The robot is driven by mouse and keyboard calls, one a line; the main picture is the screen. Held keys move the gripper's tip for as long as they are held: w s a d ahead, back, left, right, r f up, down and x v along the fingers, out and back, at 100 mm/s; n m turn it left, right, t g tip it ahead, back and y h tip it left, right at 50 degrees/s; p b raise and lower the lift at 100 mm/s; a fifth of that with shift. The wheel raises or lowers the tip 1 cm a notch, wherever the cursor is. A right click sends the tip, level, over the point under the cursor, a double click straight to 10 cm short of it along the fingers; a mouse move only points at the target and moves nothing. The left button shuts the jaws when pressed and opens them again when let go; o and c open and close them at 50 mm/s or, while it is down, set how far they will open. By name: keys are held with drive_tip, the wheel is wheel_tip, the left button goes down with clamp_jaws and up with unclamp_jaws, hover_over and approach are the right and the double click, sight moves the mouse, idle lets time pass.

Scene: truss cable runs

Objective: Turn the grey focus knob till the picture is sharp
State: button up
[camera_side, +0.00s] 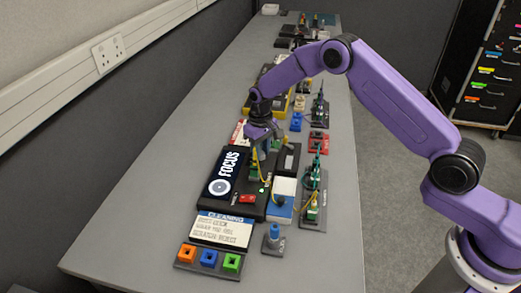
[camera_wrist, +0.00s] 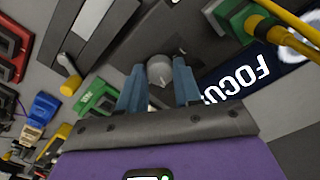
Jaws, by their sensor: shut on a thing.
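The grey focus knob (camera_wrist: 159,67) stands between the two blue fingers of my gripper (camera_wrist: 160,84) in the wrist view, with a finger on each side. A thin light pointer line shows on the knob. In the side view my gripper (camera_side: 259,148) points down at the black unit, and the knob is hidden there. The dark screen (camera_side: 225,173) beside it shows the white word FOCUS and a ring picture. The lettering is readable, but the picture is too small to judge exactly how sharp it is. Part of the screen (camera_wrist: 246,78) also shows in the wrist view.
A green connector (camera_side: 254,168) with a yellow cable stands close to my gripper, near a red switch (camera_side: 247,198). A white and blue box (camera_side: 281,200) and a cable stand (camera_side: 313,205) are to the right. The grey table is clear on the left.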

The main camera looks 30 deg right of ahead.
drive_tip(key=shift+m, duration=1.7)
drive_tip(key=o, duration=1)
drive_tip(key=shift+o, duration=0.2)
wheel_tip(320, 180, up, 18)
drive_tip(key=shift+f, duration=0.25)
drive_tip(key=shift+s, duration=0.1)
